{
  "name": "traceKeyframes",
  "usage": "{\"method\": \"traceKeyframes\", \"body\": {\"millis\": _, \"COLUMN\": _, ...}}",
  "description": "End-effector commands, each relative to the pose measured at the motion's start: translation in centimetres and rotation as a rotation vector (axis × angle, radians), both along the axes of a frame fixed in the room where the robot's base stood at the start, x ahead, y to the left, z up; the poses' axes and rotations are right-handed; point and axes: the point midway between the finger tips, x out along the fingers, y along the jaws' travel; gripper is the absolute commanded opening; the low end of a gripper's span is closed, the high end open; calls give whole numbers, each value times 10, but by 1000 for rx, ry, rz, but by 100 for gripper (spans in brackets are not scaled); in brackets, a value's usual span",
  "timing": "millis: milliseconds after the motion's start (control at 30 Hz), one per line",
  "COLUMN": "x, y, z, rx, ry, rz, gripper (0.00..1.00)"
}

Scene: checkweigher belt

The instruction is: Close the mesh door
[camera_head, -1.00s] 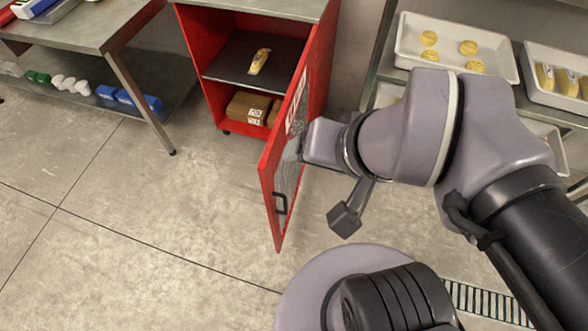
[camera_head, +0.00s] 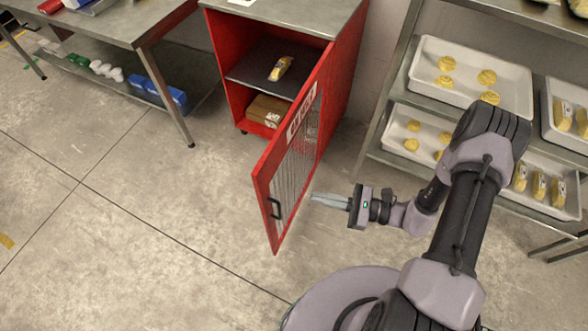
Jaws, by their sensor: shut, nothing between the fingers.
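The red-framed mesh door (camera_head: 297,165) stands open, swung out from the front of the red cabinet (camera_head: 228,92). A dark handle (camera_head: 275,208) sits near its free edge, and a white label (camera_head: 301,112) is near its top. My gripper (camera_head: 314,198) is to the right of the door, near the lower part of its mesh. It is shut and empty, with its fingers pointing left toward the door. I cannot tell whether the fingertips touch the mesh. Inside the cabinet, a yellow package (camera_head: 281,68) lies on the dark shelf and a cardboard box (camera_head: 267,110) is below.
A steel table (camera_head: 110,25) stands at the left, with blue boxes (camera_head: 165,92) on its lower shelf. A steel rack at the right holds white trays (camera_head: 470,75) of yellow goods. The floor (camera_head: 150,190) before the cabinet is clear.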

Motion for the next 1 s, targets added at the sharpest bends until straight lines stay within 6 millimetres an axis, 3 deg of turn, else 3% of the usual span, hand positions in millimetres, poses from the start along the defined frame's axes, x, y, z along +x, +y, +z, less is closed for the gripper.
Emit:
{"method": "traceKeyframes", "body": {"millis": 100, "x": -6, "y": 0, "z": -31, "rx": 66, "ry": 65, "rz": -115, "gripper": 0}}
{"method": "traceKeyframes", "body": {"millis": 200, "x": -7, "y": 3, "z": -41, "rx": 81, "ry": 80, "rz": -149, "gripper": 0}}
{"method": "traceKeyframes", "body": {"millis": 367, "x": 0, "y": 25, "z": -43, "rx": 82, "ry": 80, "rz": -145, "gripper": 0}}
{"method": "traceKeyframes", "body": {"millis": 800, "x": 30, "y": 112, "z": -44, "rx": 81, "ry": 80, "rz": -142, "gripper": 0}}
{"method": "traceKeyframes", "body": {"millis": 1000, "x": 38, "y": 130, "z": -42, "rx": 81, "ry": 80, "rz": -145, "gripper": 0}}
